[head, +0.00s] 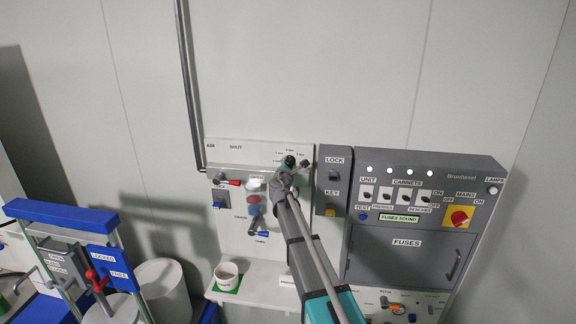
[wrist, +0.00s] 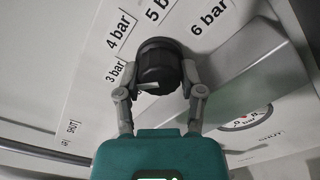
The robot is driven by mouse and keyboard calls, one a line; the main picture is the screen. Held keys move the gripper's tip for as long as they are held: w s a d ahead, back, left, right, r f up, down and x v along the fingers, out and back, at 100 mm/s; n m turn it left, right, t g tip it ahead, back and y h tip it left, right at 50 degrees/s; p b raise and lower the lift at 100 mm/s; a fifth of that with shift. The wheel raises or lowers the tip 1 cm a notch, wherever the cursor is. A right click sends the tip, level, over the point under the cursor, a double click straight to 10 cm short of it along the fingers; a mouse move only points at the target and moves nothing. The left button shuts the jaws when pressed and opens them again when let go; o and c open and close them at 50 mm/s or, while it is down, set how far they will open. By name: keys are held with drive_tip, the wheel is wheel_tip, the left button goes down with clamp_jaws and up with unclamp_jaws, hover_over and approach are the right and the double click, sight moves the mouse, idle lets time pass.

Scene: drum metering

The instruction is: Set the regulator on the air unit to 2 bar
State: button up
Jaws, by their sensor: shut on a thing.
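The air unit (head: 226,155) is a pale panel on the back wall. Its black regulator knob (wrist: 158,62) fills the middle of the wrist view, inside an arc of labels from 3 bar to 6 bar. My gripper (wrist: 158,82) is shut on the knob, one finger on each side. A white mark (wrist: 148,87) on the knob points left, a little below the 3 bar label (wrist: 115,72). A finger covers that part of the scale, so the 2 bar label is hidden.
A round gauge (wrist: 245,118) is partly visible at right in the wrist view. A red-handled valve (head: 234,182) and coloured fittings (head: 253,208) sit left of my gripper. The grey lock box (head: 333,165) and fuse cabinet (head: 406,245) stand close on the right.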

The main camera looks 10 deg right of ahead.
drive_tip(key=n, duration=0.5)
drive_tip(key=shift+w+n, duration=0.25)
drive_tip(key=shift+n, duration=0.05)
drive_tip(key=shift+d+n, duration=0.15)
drive_tip(key=shift+n, duration=2.15)
drive_tip(key=shift+s, duration=0.1)
drive_tip(key=o, duration=1.1)
drive_tip(key=shift+o, duration=0.2)
drive_tip(key=shift+s+f, duration=0.1)
drive_tip(key=shift+s, duration=0.1)
drive_tip(key=v, duration=1.1)
drive_tip(key=shift+s, duration=0.35)
